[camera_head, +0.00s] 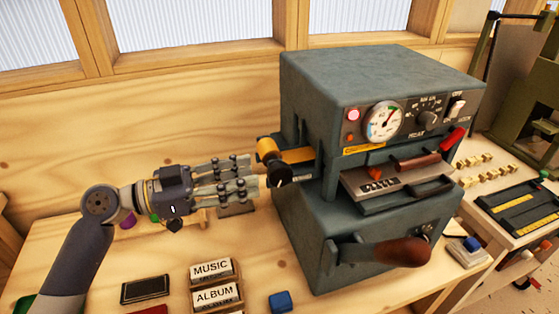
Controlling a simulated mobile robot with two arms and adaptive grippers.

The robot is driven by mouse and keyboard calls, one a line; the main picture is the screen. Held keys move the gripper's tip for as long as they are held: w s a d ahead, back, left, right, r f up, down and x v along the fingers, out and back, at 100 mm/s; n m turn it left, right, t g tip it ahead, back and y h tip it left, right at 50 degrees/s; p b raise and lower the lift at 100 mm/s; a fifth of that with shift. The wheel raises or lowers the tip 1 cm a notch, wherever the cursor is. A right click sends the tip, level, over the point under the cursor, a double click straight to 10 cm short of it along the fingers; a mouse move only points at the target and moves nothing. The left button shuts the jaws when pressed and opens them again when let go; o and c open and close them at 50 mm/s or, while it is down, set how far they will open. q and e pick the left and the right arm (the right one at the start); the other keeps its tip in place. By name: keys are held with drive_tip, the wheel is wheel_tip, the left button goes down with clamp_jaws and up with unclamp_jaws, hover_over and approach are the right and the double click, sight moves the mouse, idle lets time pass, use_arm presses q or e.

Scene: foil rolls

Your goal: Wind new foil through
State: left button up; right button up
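A grey-blue foil press (375,75) stands on the wooden bench. I cannot tell whether the tips touch the knob. Any foil path inside the press is hidden. My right gripper is not in view.
Label blocks reading MUSIC (211,270) and ALBUM (215,295) and a blue block (280,301) lie on the bench. Brass type pieces lie at right.

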sight(271, 170)
use_arm(q)
drive_tip(key=p+x, duration=0.2)
drive_tip(key=x, duration=0.3)
drive_tip(key=shift+w+d+r, duration=0.1)
drive_tip(key=shift+w+d, duration=0.05)
drive_tip(key=shift+w, duration=0.1)
drive_tip(key=p+x, duration=0.1)
drive_tip(key=x, duration=0.1)
drive_tip(key=shift+d, duration=0.25)
drive_tip(key=shift+w+f, duration=0.1)
drive_tip(key=shift+f, duration=0.2)
drive_tip(key=shift+c, duration=0.6)
clamp_jaws()
drive_tip(key=shift+r, duration=0.1)
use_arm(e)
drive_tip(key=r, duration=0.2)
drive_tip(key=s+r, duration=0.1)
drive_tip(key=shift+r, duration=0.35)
